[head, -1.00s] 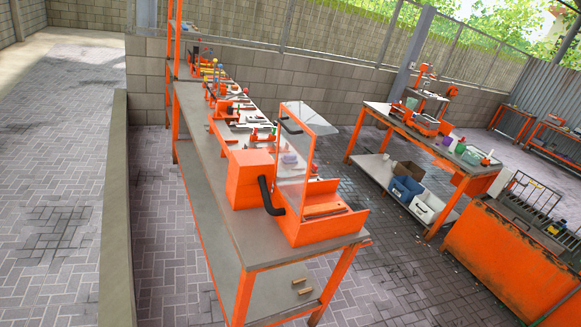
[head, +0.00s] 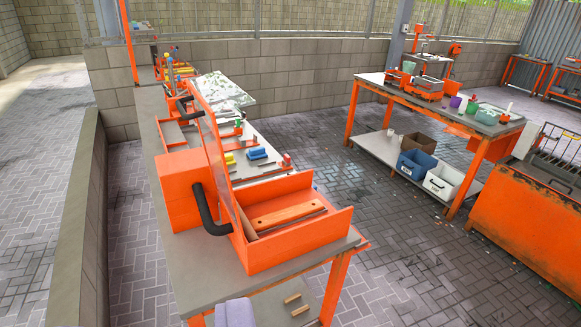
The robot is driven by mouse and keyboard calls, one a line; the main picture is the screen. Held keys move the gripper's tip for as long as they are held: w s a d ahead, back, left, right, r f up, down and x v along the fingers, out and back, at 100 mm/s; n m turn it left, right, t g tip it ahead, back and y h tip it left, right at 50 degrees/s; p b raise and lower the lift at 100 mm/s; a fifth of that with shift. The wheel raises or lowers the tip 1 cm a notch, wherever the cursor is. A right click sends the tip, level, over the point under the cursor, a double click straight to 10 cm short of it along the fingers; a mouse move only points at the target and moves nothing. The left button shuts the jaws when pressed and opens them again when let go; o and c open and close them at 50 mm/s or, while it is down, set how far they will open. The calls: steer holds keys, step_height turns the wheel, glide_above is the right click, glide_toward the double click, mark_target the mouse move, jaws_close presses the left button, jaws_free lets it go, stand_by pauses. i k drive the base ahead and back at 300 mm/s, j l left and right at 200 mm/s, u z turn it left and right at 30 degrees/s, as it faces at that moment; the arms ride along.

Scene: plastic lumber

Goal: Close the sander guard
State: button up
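The orange sander stands at the near end of the long workbench, with a box housing (head: 180,188) on the left and a low-walled bed (head: 300,240) on the right. An orange sanding strip (head: 286,213) lies uncovered in the bed. The sander guard (head: 211,145), a clear panel in an orange frame, stands up from the bed's left side, seen nearly edge-on and leaning back. A black handle (head: 194,114) sits near its upper part.
A black hose (head: 205,214) bends from the housing. Small yellow and blue items (head: 257,154) lie behind the guard on the bench (head: 195,270). A second workbench (head: 440,104) stands right, with bins (head: 416,165) below. Paved floor between is clear. A low wall (head: 83,215) runs left.

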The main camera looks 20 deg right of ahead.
mark_target(208, 127)
steer(key=i+j, duration=0.2)
steer(key=i, duration=0.2)
steer(key=i+j+z, duration=0.1)
steer(key=i, duration=0.3)
steer(key=i+j, duration=0.35)
steer(key=i+z, duration=0.05)
